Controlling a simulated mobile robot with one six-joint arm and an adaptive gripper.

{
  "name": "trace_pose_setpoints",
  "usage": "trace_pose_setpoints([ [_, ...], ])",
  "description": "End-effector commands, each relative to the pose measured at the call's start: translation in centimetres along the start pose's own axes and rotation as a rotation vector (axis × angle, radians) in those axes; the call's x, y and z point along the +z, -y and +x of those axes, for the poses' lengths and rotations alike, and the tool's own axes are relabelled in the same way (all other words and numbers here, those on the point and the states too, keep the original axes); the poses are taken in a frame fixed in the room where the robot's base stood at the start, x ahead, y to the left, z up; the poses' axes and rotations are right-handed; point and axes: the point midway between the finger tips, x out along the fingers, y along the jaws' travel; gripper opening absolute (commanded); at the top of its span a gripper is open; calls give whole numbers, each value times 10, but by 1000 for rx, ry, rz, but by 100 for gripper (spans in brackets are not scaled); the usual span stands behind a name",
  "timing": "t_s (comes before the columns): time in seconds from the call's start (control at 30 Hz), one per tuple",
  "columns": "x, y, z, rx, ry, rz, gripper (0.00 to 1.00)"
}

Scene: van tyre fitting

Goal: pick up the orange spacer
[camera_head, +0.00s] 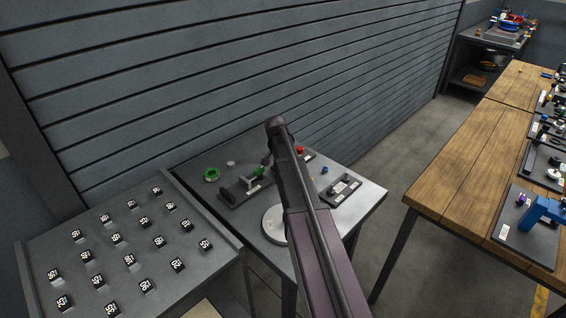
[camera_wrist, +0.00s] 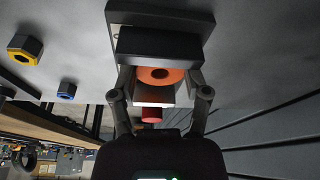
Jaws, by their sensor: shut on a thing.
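The orange spacer (camera_wrist: 172,76), a ring with a dark hole, shows in the middle of the wrist view. My gripper (camera_wrist: 160,82) has a finger on each side of it and is shut on it. The fingertips are partly hard to make out against the dark block (camera_wrist: 158,42) just beyond the spacer. I cannot tell whether the spacer touches that block. In the head view my arm covers the gripper and the spacer.
The grey table (camera_head: 355,205) carries a green ring (camera_head: 211,174), a white disc (camera_head: 274,226), a red part (camera_head: 300,150) and dark fixtures. A grey panel of numbered black blocks (camera_head: 145,286) stands at left. A wooden bench (camera_head: 470,150) is at right. A slatted wall is behind.

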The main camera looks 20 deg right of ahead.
Motion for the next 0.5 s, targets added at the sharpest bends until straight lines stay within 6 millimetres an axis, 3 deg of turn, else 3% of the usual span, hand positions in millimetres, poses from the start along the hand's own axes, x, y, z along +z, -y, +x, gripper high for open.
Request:
trace_pose_setpoints([
  [0.5, -11, 0, -42, 0, 0, -1, 6],
])
